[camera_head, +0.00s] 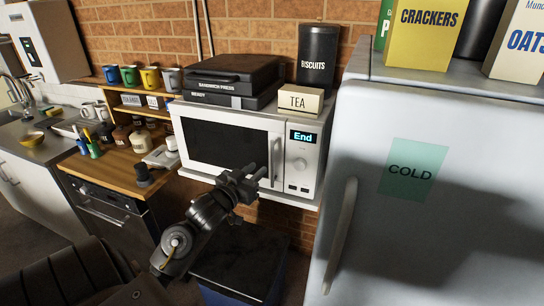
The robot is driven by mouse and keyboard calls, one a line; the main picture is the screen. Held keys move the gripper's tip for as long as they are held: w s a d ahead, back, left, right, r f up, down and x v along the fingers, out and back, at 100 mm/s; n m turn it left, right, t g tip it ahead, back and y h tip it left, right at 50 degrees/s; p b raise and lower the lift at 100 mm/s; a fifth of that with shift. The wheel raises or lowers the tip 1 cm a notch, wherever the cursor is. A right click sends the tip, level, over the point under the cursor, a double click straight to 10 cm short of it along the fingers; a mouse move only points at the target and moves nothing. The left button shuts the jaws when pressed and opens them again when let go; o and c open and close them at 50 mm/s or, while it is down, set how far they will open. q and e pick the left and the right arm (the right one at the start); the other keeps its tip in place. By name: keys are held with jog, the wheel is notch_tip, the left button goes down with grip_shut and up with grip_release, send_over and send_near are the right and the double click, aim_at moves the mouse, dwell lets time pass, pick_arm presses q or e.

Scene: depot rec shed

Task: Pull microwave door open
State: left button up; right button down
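The white microwave (308,172) sits on a white shelf against the brick wall, and its display reads "End". Its door (222,143) with a dark window looks shut. The pale upright door handle (272,160) is at the door's right edge. My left gripper (257,177) is in front of the door's lower right, with its fingertips close to the handle's lower part. I cannot tell whether they touch it or how far apart the fingers are. My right gripper is out of view.
A fridge (440,210) with a long handle stands close on the right. A sandwich press (234,75), a tea box (300,100) and a biscuit tin (318,58) sit on the microwave. A dark-topped bin (238,262) is below. A wooden counter (115,172) with mugs and jars is left.

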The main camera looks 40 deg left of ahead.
pick_arm(q)
jog(key=w+a+p, duration=0.1)
jog(key=w, duration=0.8)
jog(key=shift+w+p, duration=0.3)
jog(key=shift+p, duration=0.05)
jog(key=shift+a, duration=0.1)
grip_shut()
